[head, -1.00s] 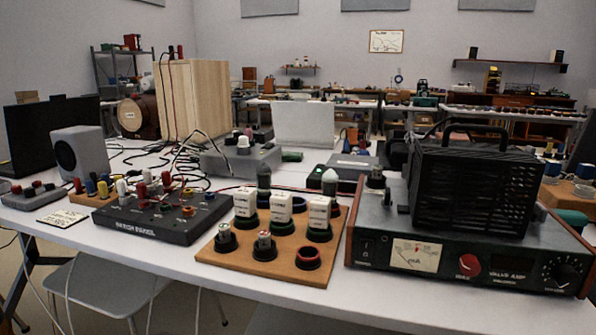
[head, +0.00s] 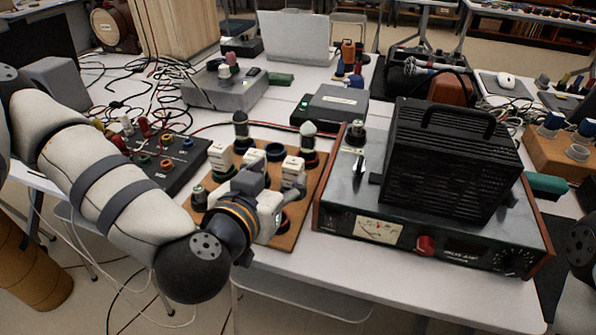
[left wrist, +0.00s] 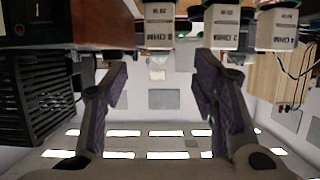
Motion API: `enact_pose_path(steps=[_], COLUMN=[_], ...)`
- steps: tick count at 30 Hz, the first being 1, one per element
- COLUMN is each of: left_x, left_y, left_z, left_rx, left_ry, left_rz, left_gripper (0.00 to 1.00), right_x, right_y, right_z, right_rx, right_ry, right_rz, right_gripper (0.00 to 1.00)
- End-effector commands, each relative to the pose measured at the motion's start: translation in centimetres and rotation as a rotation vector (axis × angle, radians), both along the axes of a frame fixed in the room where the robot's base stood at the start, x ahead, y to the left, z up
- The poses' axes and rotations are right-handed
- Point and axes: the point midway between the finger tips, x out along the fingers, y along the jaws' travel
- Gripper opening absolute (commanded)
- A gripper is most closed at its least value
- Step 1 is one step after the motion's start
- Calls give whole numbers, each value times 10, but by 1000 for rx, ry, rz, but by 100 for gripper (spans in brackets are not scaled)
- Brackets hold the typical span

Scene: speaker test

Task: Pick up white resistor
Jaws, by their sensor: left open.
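White block resistors with ohm labels stand upright in dark round sockets on a wooden board (head: 312,190). In the head view one white resistor (head: 220,157) is at the left and another (head: 293,170) at the right; one between them is partly hidden by my left gripper (head: 262,192). The left wrist view seems upside down. It shows several labelled resistors, including one white resistor (left wrist: 160,28), along the top edge. My left gripper (left wrist: 160,85) is open there, with nothing between its fingers. My right gripper is out of view.
A valve amplifier (head: 385,232) with a black vented cage stands right of the board. A black panel box (head: 175,165) is at the left, behind my left arm. A grey box (head: 225,88) and tangled cables lie behind. The table's front edge is close.

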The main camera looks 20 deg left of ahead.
Motion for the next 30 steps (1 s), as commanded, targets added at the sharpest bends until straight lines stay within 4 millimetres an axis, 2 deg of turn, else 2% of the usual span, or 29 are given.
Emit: enact_pose_path(steps=[1, 3, 8, 15, 18, 23, 24, 25, 30], left_x=[6, 16, 34, 73, 80, 80, 80, 80, 80], left_y=[0, 0, -1, -2, -3, -3, -3, -3, -3], left_z=[-25, -23, -20, -38, -39, -37, -37, -37, -37], left_rx=[-3, -2, -1, 0, -1, 0, 0, 0, -1], left_ry=[28, 19, 8, 7, 5, 4, 3, 3, 4], left_rz=[2, 2, 0, -1, -3, -3, -3, -3, -3], left_gripper=[53, 53, 53, 53, 53, 53, 51, 44, 6], right_x=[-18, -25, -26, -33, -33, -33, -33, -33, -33], right_y=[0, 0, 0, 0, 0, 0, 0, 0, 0], right_z=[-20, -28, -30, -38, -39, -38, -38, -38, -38], right_rx=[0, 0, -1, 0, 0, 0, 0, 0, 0], right_ry=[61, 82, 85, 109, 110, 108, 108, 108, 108], right_rz=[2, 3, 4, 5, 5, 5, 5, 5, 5], right_gripper=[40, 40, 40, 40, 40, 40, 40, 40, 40])
